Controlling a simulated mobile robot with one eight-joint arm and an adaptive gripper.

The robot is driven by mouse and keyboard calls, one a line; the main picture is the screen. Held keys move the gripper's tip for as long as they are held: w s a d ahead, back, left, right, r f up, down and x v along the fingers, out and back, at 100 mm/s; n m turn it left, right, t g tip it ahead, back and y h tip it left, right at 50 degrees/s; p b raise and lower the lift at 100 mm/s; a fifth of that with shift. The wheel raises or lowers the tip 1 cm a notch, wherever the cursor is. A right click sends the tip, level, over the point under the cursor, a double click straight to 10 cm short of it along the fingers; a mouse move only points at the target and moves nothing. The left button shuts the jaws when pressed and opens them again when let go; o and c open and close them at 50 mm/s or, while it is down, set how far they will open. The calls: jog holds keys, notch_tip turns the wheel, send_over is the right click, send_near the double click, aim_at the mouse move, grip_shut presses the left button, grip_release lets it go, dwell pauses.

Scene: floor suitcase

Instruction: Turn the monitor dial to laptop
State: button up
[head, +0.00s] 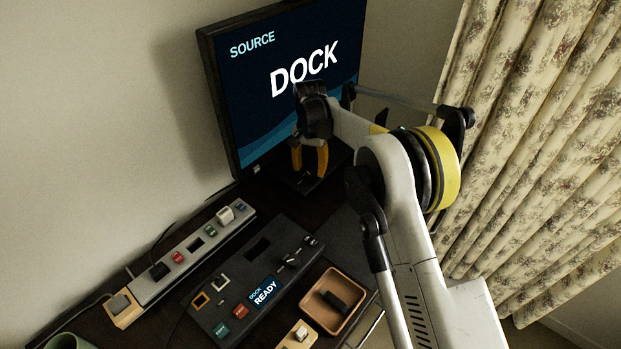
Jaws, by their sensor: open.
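The monitor (290,75) stands at the back of the desk. Its screen reads "SOURCE" and "DOCK". My gripper (308,172) is in front of the monitor's lower edge, with its yellow fingers apart and pointing down. It looks empty. A dark base (318,186) lies below the fingers; I cannot tell whether they touch it. No dial is clearly visible there; the gripper and shadow cover part of that area. A small light mark (257,169) is on the monitor's lower bezel.
A dark dock panel (225,290) with switches and a "DOCK READY" display (264,292) lies in front. A power strip (160,284) runs along the wall. A wooden tray (311,310) holds a dark object. Curtains (540,150) hang at right. My arm crosses the right side.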

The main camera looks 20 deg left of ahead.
aim_at(310, 174)
jog(key=shift+f+b, duration=0.35)
jog(key=shift+f, duration=1.15)
grip_shut()
